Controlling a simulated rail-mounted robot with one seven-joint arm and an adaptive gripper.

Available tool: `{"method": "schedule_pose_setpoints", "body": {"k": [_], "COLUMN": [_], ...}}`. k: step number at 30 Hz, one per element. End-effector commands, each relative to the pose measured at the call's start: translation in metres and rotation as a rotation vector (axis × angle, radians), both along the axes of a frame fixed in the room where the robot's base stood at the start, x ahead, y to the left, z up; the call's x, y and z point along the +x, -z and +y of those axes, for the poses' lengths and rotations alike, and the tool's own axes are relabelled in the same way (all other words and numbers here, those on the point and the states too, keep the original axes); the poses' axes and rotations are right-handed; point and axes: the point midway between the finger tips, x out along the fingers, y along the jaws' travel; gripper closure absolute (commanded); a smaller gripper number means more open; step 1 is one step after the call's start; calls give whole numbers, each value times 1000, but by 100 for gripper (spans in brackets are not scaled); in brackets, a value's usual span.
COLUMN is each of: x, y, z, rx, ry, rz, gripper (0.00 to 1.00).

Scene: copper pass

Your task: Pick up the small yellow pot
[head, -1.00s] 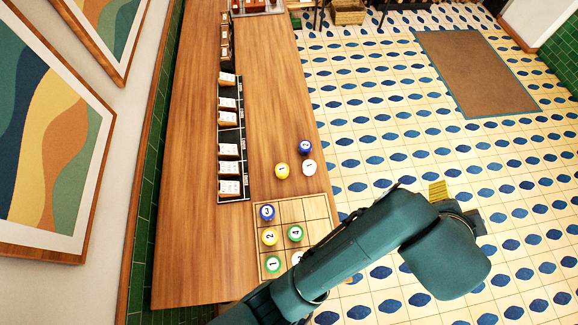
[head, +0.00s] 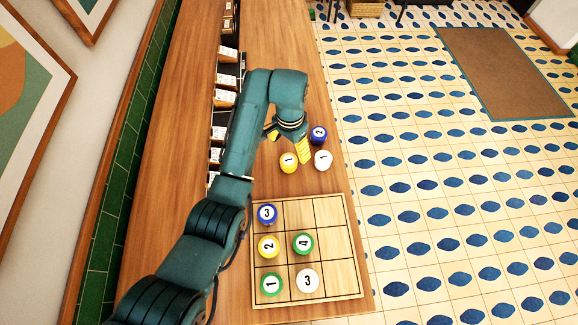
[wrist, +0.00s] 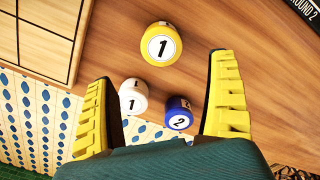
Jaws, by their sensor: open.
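The small yellow pot (head: 289,163), marked 1, stands on the wooden counter beyond the grid board. It also shows in the wrist view (wrist: 161,45), ahead of and between my fingers, touching neither. My gripper (head: 287,144) is open and empty, close above the pot in the head view. In the wrist view its two yellow ribbed fingers (wrist: 160,105) are spread wide. A white pot (head: 323,160) marked 1 and a blue pot (head: 318,135) marked 2 stand just to the right of the yellow pot. They show in the wrist view nearer the fingers.
A wooden grid board (head: 342,250) holds several numbered pots, including another yellow pot (head: 268,246) marked 2. A black strip with several cards (head: 227,80) runs along the counter's left side, partly hidden by my arm. The counter's right edge drops to the tiled floor (head: 430,190).

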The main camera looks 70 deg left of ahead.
Motion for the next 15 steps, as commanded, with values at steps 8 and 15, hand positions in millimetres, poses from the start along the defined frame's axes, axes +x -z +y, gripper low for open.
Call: {"method": "schedule_pose_setpoints", "body": {"k": [8, 15], "x": [0, -1], "y": [44, 84], "z": [0, 2], "rx": [0, 0], "ry": [1, 1], "rz": [0, 1], "gripper": [11, 11]}}
